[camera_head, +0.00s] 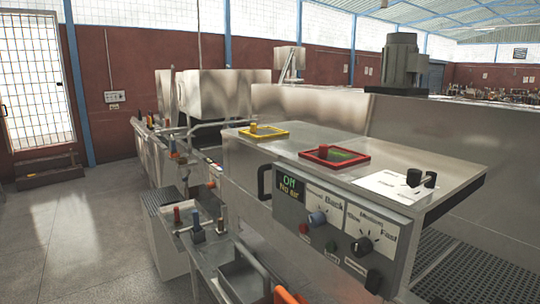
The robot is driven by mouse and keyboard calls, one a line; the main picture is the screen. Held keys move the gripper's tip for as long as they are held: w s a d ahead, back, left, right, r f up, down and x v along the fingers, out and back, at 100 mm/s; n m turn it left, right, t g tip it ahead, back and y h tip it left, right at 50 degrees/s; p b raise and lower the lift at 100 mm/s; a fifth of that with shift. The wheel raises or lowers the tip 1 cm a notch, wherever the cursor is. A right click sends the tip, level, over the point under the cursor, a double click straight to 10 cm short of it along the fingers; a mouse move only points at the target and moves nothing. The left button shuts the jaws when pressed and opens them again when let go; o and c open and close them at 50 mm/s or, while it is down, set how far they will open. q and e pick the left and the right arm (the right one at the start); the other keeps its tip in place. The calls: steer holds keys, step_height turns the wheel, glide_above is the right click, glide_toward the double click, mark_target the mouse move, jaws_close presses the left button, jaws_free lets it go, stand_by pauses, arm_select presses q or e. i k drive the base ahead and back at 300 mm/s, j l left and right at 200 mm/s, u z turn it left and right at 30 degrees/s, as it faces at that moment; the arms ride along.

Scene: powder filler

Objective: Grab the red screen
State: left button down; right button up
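The red screen (350,162) lies flat on the steel top of the machine, right of the picture's middle. It has a red rectangular frame, a dark greenish inside and a small red knob standing at its left part. A similar screen with a yellow frame (264,138) and a yellow knob lies to its left and farther back on the same top. Neither of my grippers shows in the head view, so nothing is seen touching either screen.
A control panel (335,230) with knobs juts out below the top's front edge. A white label plate (397,186) with black knobs is right of the red screen. A tall steel wall (440,130) rises behind. Open grey floor (70,235) is at the left.

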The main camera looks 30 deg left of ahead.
mark_target(335, 156)
steer(key=u, duration=0.45)
steer(key=j+z, duration=0.15)
steer(key=j, duration=1)
steer(key=i+j+z, duration=0.1)
steer(key=j, duration=0.25)
steer(key=i+j+z, duration=0.1)
steer(key=j, duration=0.3)
steer(key=j+z, duration=0.1)
steer(key=j, duration=0.25)
steer(key=i+j+z, duration=0.1)
steer(key=j, duration=0.25)
steer(key=i+j+z, duration=0.1)
steer(key=i+j, duration=0.2)
steer(key=i+j+z, duration=0.1)
steer(key=j, duration=0.3)
steer(key=i, duration=0.1)
